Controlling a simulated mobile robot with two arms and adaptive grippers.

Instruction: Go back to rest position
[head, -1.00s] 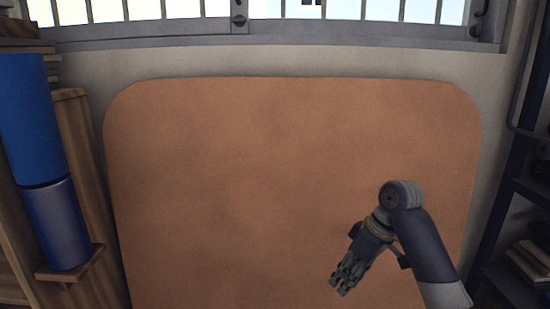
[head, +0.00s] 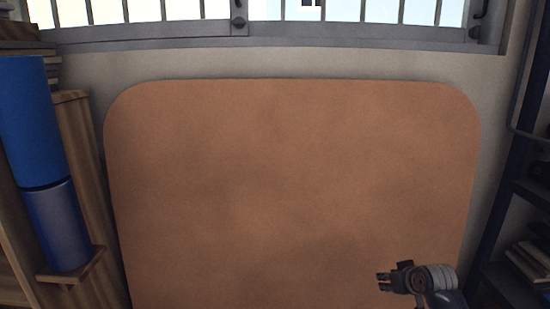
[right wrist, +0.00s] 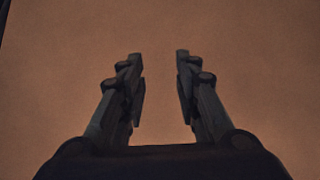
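My right gripper (head: 383,282) is at the lower right of the head view, over the near right part of the brown table (head: 270,170). Its fingers point left. In the right wrist view its two fingers (right wrist: 160,75) stand apart with nothing between them, and only the brown surface shows beyond. My left gripper is not in the head view. No objects lie on the visible part of the table.
A wooden shelf (head: 75,130) with a blue cylinder (head: 30,120) stands along the left edge. A dark shelf with books (head: 530,262) stands at the right. A barred window (head: 270,30) is behind the table. The tabletop is clear.

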